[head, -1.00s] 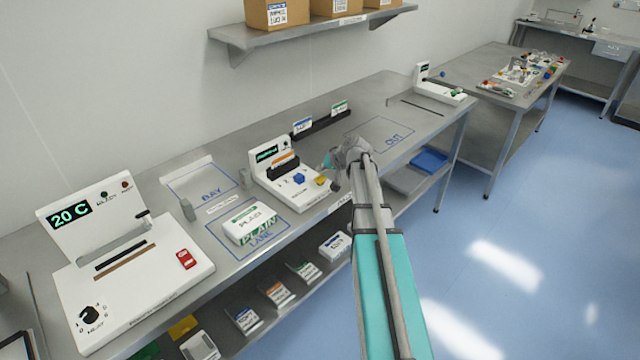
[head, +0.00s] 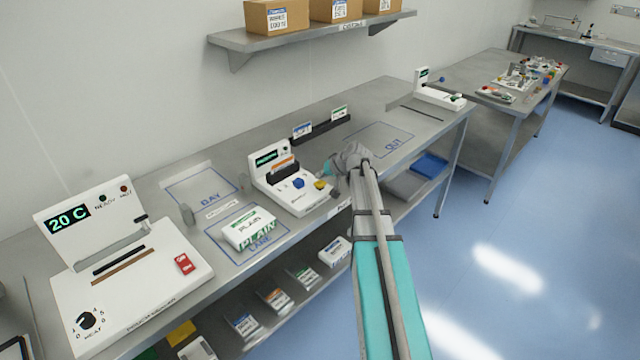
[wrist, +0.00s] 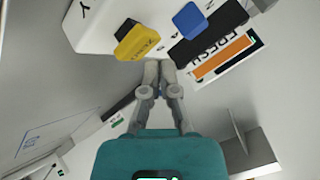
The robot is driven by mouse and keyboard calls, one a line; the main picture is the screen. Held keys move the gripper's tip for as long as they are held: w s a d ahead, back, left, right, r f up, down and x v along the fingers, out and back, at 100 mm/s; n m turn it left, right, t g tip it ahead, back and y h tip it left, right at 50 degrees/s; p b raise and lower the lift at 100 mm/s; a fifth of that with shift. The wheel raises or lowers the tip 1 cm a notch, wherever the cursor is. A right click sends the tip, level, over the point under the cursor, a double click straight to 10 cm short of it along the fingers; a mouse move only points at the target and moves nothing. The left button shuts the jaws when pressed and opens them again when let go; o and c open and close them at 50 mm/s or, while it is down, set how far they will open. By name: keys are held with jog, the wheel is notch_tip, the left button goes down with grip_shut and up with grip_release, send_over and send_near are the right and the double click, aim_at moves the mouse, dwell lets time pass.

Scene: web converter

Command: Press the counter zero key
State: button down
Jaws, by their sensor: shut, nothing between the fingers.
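The white counter unit (head: 295,201) stands on the bench with a green-lit display (head: 267,157), a blue knob (head: 299,183) and a yellow key (head: 320,185) at its front right corner. In the wrist view the yellow key (wrist: 138,42) carries lettering too blurred to read, and the blue knob (wrist: 190,20) is beside it. My gripper (wrist: 158,68) is shut and empty, its fingertips just beside the yellow key, seemingly apart from it. In the head view my gripper (head: 334,188) is right of the key, partly hidden by my wrist.
A white PLAIN pack (head: 249,229) lies left of the unit. A heater machine (head: 130,290) stands farther left. A dark rack (head: 320,131) with cards is behind. The marked OUT area (head: 380,139) is clear. A shelf (head: 310,31) with boxes hangs above.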

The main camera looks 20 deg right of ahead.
aim_at(321, 183)
jog(key=shift+f+b, duration=1.2)
dwell(2.2)
jog(key=shift+r, duration=0.2)
jog(key=shift+r+p, duration=1.05)
jog(key=shift+p, duration=0.2)
notch_tip(321, 183, up, 5)
jog(key=p, duration=0.5)
dwell(0.9)
jog(key=s+a+f+n+g+h, duration=0.2)
jog(key=s+a+g, duration=0.2)
jog(key=s+a, duration=0.7)
jog(key=s+a+f+n+g+h, duration=0.1)
jog(key=s+a+f+g+h, duration=0.1)
jog(key=s+a, duration=1)
jog(key=shift+s+f+n+g, duration=0.4)
jog(key=shift+s+f+g, duration=0.45)
jog(key=shift+s+g, duration=0.35)
